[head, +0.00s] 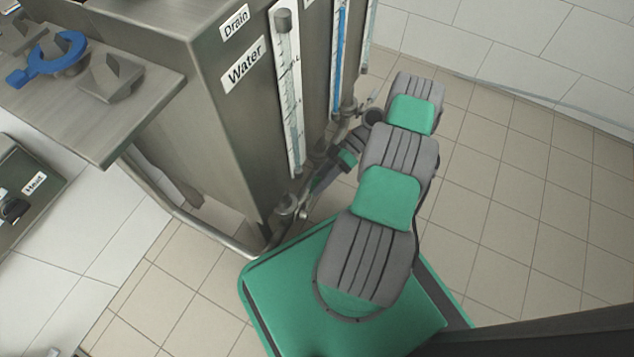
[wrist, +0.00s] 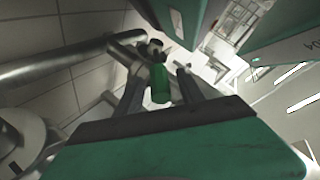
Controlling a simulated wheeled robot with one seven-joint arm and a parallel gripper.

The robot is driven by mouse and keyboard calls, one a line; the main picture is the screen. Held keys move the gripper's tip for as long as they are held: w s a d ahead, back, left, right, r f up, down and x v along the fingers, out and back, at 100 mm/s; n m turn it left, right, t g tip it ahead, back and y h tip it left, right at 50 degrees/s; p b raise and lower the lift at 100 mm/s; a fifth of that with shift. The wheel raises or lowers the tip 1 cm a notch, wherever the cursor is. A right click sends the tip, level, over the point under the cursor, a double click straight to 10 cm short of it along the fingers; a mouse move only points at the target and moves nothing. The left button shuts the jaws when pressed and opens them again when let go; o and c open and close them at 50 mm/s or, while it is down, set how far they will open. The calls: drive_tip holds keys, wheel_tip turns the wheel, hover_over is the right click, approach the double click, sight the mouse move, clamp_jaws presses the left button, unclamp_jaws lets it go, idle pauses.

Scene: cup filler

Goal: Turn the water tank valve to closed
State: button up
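The tank (head: 225,110) labelled "Water" stands at the upper left in the head view, with a gauge tube (head: 288,90) on its side. Pipe fittings (head: 285,205) and a small metal lever sit at the gauge's foot. In the wrist view a green valve handle (wrist: 160,84) on a metal fitting (wrist: 152,50) lies between the fingers of my gripper (wrist: 162,76). The fingers are spread, with gaps showing on both sides of the handle. In the head view my gripper (head: 320,180) is small and dark by the lower pipes, and its fingertips are hard to make out.
A thick metal pipe (wrist: 50,67) runs at the left in the wrist view. Open tiled floor (head: 520,200) lies to the right.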

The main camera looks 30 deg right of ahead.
wheel_tip(320, 180, up, 4)
drive_tip(key=shift+f+p, duration=0.25)
drive_tip(key=shift+p, duration=0.75)
drive_tip(key=s+a+r+p, duration=0.3)
drive_tip(key=s+r+p, duration=0.3)
drive_tip(key=s+r, duration=0.3)
drive_tip(key=s, duration=0.4)
drive_tip(key=shift+s+a+r, duration=0.25)
drive_tip(key=shift+s+a, duration=0.05)
drive_tip(key=shift+a, duration=0.05)
